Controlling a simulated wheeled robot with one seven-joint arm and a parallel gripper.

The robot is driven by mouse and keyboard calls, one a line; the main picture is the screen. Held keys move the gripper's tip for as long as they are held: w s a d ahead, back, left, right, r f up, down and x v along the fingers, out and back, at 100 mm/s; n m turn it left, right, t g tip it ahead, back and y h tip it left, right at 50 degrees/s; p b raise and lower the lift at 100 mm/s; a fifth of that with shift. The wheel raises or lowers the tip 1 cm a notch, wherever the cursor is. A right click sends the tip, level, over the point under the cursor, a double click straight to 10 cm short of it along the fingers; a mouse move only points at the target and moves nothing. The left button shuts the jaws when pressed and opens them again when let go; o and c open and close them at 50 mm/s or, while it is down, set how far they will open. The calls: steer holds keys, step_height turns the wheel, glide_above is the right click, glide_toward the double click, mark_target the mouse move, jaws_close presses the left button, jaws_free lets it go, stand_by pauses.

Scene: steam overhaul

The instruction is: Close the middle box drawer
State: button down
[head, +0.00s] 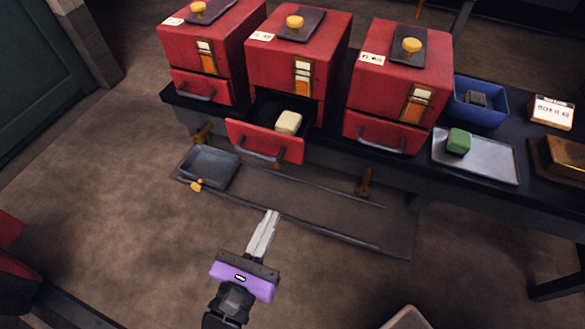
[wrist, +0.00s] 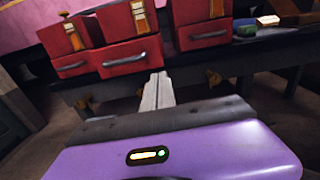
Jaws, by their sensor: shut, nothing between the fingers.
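Three red boxes stand in a row on a dark bench, each with a drawer at its lower front. The middle box (head: 300,50) has its drawer (head: 265,141) pulled out toward me, and a cream block (head: 288,122) lies inside it. The drawer front with its metal handle also shows in the wrist view (wrist: 130,58). The left drawer (head: 200,88) and right drawer (head: 383,133) look closed. My gripper (head: 271,214) is shut and empty, in front of and below the open drawer, apart from it. In the wrist view its fingertips (wrist: 158,76) point toward the bench.
A grey tray (head: 190,168) sits on a low shelf below the drawer. The floor around my gripper is clear.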

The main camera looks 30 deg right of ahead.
mark_target(319, 117)
steer(key=x, duration=1.4)
steer(key=shift+d+b, duration=0.1)
steer(key=shift+b, duration=0.2)
steer(key=b+x, duration=0.1)
steer(key=x, duration=1.1)
steer(key=shift+w+d, duration=0.1)
steer(key=shift+d, duration=0.1)
steer(key=shift+w+d, duration=0.15)
steer(key=shift+d, duration=0.05)
steer(key=shift+d+r, duration=0.1)
